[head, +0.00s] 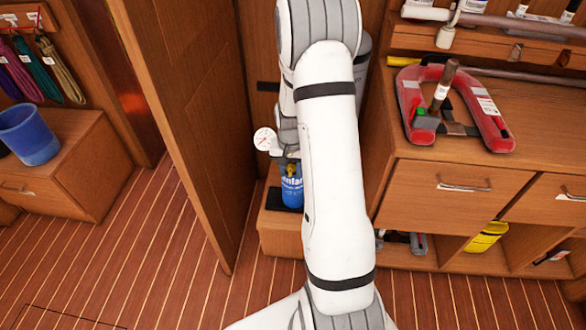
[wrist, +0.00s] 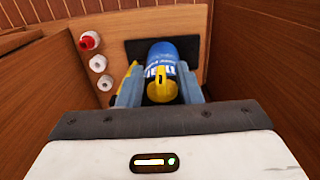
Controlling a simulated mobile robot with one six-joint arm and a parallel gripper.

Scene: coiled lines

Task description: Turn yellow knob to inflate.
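A blue canister (head: 291,193) with white lettering stands on a low wooden ledge, partly hidden by my arm in the head view. Its yellow knob (head: 290,171) is on top. In the wrist view the canister (wrist: 165,52) lies straight ahead, and the yellow knob (wrist: 160,91) is at its near end. My gripper (wrist: 160,84) is open, with one blue-grey finger on each side of the knob. Small gaps seem to show between fingers and knob; contact is unclear. A round white gauge (head: 265,139) shows beside my wrist in the head view.
Three small bottles (wrist: 98,63), one with a red cap, stand left of the canister on the ledge. Wooden walls rise close on both sides. A red horseshoe buoy (head: 495,132) lies on the cabinet at right. A blue bucket (head: 30,134) stands at left.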

